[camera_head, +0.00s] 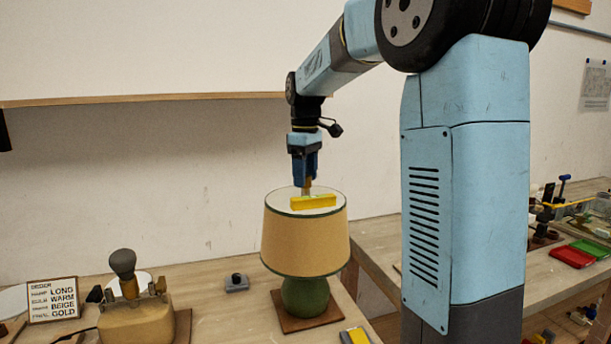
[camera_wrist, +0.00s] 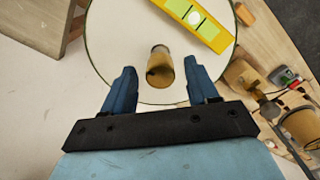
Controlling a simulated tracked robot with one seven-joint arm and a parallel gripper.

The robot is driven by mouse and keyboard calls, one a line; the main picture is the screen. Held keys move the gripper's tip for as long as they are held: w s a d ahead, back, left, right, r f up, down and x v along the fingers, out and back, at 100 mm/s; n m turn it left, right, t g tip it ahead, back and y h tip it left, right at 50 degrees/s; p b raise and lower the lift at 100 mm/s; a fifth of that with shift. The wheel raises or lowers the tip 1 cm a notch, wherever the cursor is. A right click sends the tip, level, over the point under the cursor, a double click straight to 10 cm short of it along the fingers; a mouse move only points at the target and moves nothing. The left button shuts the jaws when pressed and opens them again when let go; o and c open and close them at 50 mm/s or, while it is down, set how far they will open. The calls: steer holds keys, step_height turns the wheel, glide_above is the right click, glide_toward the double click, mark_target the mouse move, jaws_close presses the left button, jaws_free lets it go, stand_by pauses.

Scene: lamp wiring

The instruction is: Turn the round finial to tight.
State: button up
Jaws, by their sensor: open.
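The finial (camera_wrist: 160,68) is a small gold-brown, upright piece with a dark end, at the top of the lamp shade. In the wrist view it shows between and a little beyond the two blue fingers of my gripper (camera_wrist: 162,84). The fingers are apart, with a gap on both sides of it. In the head view my gripper (camera_head: 305,180) points down just over the shade and partly hides the finial. The beige shade (camera_head: 304,240) with green trim sits on a green lamp base (camera_head: 306,297) on a brown board.
A yellow level (camera_head: 313,202) lies on the shade top beside the finial. A sign (camera_head: 52,300) and a tan holder with a dark knob (camera_head: 124,265) stand at left. A small grey block (camera_head: 236,283) lies on the bench. Red and green trays (camera_head: 572,254) are at right.

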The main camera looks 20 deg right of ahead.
steer(key=shift+f, duration=0.25)
steer(key=shift+c, duration=0.4)
steer(key=c, duration=1)
